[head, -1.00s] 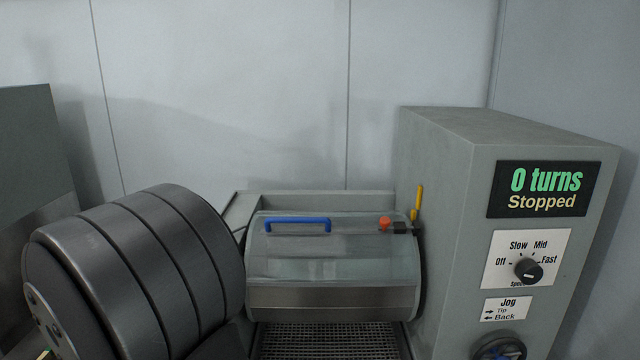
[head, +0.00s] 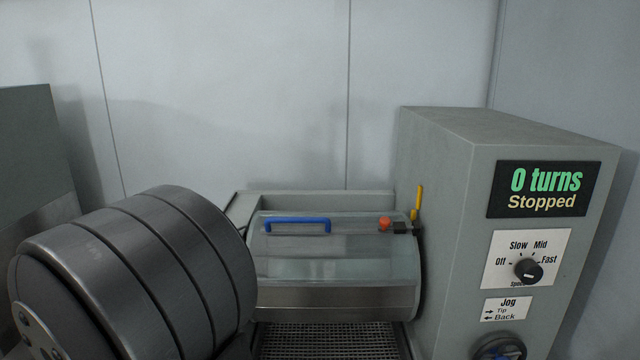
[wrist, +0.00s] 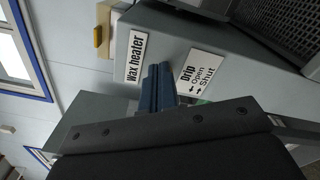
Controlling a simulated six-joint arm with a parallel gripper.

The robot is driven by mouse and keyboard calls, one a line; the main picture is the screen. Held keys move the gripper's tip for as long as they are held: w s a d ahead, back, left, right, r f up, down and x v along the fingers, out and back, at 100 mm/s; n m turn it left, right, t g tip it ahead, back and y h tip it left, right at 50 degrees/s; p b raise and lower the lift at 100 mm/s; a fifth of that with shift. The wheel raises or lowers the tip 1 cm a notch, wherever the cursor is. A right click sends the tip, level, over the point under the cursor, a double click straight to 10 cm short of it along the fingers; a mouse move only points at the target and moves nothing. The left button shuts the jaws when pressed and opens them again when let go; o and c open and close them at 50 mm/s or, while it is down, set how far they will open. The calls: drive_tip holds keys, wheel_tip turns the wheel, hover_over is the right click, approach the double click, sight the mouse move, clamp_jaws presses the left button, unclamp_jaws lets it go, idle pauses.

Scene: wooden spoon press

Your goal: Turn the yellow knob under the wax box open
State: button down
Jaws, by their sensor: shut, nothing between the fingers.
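In the wrist view my gripper (wrist: 158,70) shows as two dark blue fingers side by side, shut with nothing between them. They lie in front of a grey box (wrist: 215,42), between its "Wax heater" label (wrist: 136,57) and its "Drip Open Shut" label (wrist: 200,72). I cannot make out a yellow knob by the drip label; my gripper covers that part. A small yellow piece (wrist: 97,36) on a pale mount shows at the upper left, apart from my fingers; I cannot tell what it is. The head view shows my arm but not my gripper.
In the head view a drum with a clear cover (head: 335,255), a blue handle (head: 298,222) and a yellow lever (head: 417,200) stands beside a grey control cabinet (head: 450,200). Its display (head: 545,190) reads "0 turns Stopped". A perforated grate (wrist: 280,25) shows in the wrist view.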

drive_tip(key=s, duration=0.3)
drive_tip(key=shift+s, duration=0.25)
idle(1.1)
